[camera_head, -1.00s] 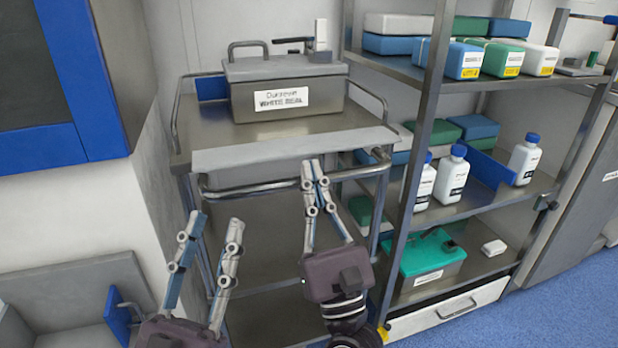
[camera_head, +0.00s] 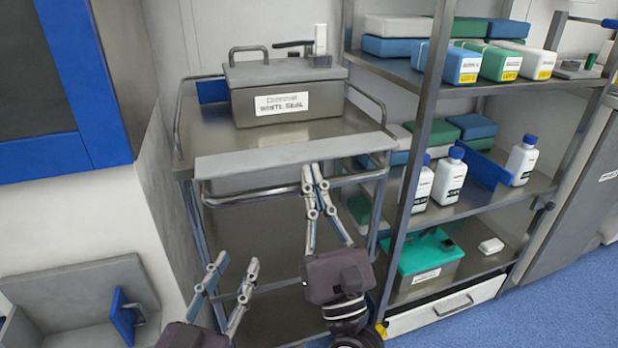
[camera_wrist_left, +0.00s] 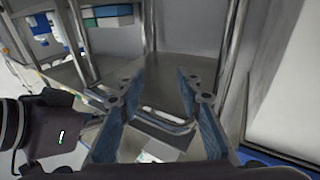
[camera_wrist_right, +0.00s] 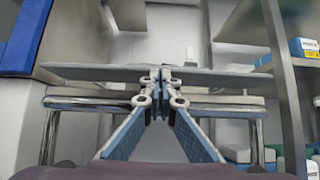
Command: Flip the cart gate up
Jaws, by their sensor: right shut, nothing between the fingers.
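The cart gate (camera_head: 290,155) is a long pale grey flap along the front edge of the cart top (camera_head: 200,135). It sticks out over the front rail, roughly level. In the right wrist view the gate (camera_wrist_right: 95,72) is almost edge-on. My right gripper (camera_head: 315,168) is shut and empty, its fingertips at the gate's front edge, right of its middle. The tips also show in the right wrist view (camera_wrist_right: 164,74); whether they touch the gate is unclear. My left gripper (camera_head: 238,260) is open and empty, low in front of the cart's left side.
A lidded steel box (camera_head: 290,95) with a white label stands on the cart top. A metal shelf rack (camera_head: 418,180) with bottles and packs is close on the right. A white wall block (camera_head: 70,220) is on the left.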

